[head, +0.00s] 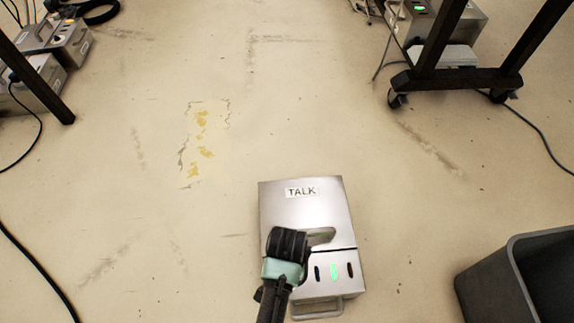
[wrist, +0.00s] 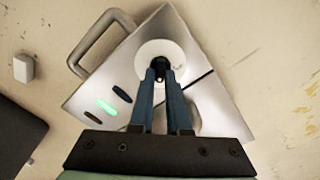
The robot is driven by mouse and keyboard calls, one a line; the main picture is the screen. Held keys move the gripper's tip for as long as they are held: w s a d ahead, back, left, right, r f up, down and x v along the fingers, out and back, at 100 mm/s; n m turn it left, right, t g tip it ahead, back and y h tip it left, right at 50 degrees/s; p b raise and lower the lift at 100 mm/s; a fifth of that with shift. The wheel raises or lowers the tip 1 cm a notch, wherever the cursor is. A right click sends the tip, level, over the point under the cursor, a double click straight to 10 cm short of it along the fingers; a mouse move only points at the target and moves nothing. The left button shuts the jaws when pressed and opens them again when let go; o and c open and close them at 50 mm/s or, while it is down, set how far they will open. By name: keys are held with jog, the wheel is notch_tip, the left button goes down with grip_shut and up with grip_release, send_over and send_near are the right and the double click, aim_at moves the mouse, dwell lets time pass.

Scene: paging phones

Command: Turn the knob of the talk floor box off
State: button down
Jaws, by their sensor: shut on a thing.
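The talk floor box (head: 285,207) is a silver metal box on the floor, with a TALK label on its top and a handle at its near edge. It also shows in the wrist view (wrist: 192,35), turned at an angle. A green light (wrist: 106,107) glows between two dark slots on it. The knob (wrist: 160,66) is small and black on a round white dial (wrist: 176,48). My gripper (wrist: 162,72) is over the dial, with its blue fingers closed around the knob. In the head view my arm and gripper (head: 285,262) hide the knob.
A grey bin (head: 490,285) stands at the lower right. A wheeled dark frame (head: 440,80) is at the upper right, with another metal box beside it. More metal boxes (head: 65,45) and cables lie at the upper left. The floor around the talk box is mostly clear.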

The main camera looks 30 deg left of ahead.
jog(key=shift+r+n+p, duration=0.15)
jog(key=shift+n+p, duration=0.15)
jog(key=shift+p, duration=0.2)
jog(key=shift+r+n+p, duration=0.15)
jog(key=shift+n+p, duration=0.35)
jog(key=shift+p, duration=0.4)
jog(key=shift+n+p, duration=0.9)
jog(key=shift+p, duration=0.3)
jog(key=n+p, duration=0.4)
jog(key=shift+a, duration=0.15)
jog(key=n+p, duration=0.3)
jog(key=n, duration=0.2)
jog(key=shift+a+n, duration=0.1)
jog(key=shift+n, duration=0.3)
jog(key=n, duration=0.1)
jog(key=n+p, duration=0.1)
jog(key=n, duration=0.2)
jog(key=shift+s+a+f+n+p, duration=0.1)
jog(key=shift+s+f+n+p, duration=0.05)
jog(key=shift+f+n+p, duration=0.2)
jog(key=c, duration=0.9)
grip_release()
